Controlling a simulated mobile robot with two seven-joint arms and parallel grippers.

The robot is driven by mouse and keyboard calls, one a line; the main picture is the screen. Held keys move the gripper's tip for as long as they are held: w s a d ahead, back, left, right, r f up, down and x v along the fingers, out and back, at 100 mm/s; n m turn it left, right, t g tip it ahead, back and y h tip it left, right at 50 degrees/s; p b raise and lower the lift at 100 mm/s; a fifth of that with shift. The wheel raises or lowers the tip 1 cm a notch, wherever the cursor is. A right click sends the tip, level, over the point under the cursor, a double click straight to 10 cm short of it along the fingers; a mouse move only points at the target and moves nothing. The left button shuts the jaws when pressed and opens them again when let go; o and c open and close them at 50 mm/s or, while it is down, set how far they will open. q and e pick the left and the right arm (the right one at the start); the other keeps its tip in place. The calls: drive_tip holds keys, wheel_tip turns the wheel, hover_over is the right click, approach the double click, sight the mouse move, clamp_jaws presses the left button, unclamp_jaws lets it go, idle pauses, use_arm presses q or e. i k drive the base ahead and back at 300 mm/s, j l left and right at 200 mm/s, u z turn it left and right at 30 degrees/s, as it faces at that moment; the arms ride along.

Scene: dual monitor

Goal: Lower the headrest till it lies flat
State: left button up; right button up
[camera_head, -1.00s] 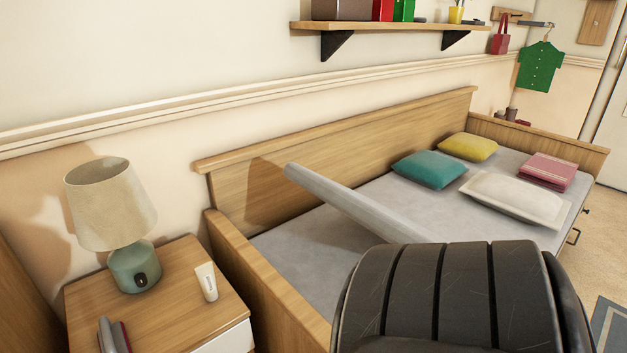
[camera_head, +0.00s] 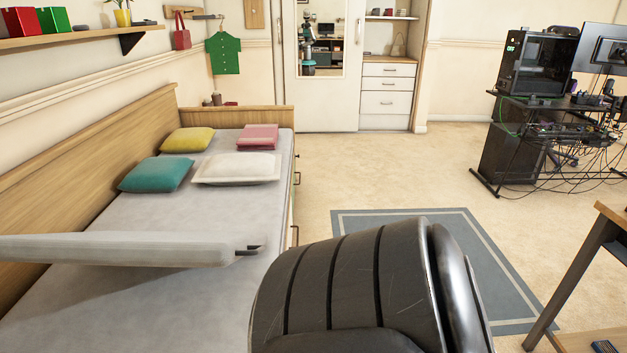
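The headrest (camera_head: 110,248) is a light grey padded panel in the head view. It stands raised at a slant over the near part of the bed and is seen nearly edge-on. Its free end points right, with a small dark fitting there. Its left end runs out of the picture. The grey mattress (camera_head: 160,305) shows below it, with a shadow under the panel. Neither of my grippers is in view.
A large black ribbed object (camera_head: 350,285), apparently a chair back, fills the front centre and hides some floor. Pillows (camera_head: 235,168) and a pink folded cloth (camera_head: 258,137) lie farther along the bed. A rug (camera_head: 500,270) and open floor lie right.

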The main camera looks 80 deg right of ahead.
sight(127, 248)
drive_tip(key=z, duration=0.4)
drive_tip(key=k+z, duration=0.1)
drive_tip(key=z, duration=1.1)
drive_tip(key=k+l+z, duration=0.1)
drive_tip(key=z, duration=0.3)
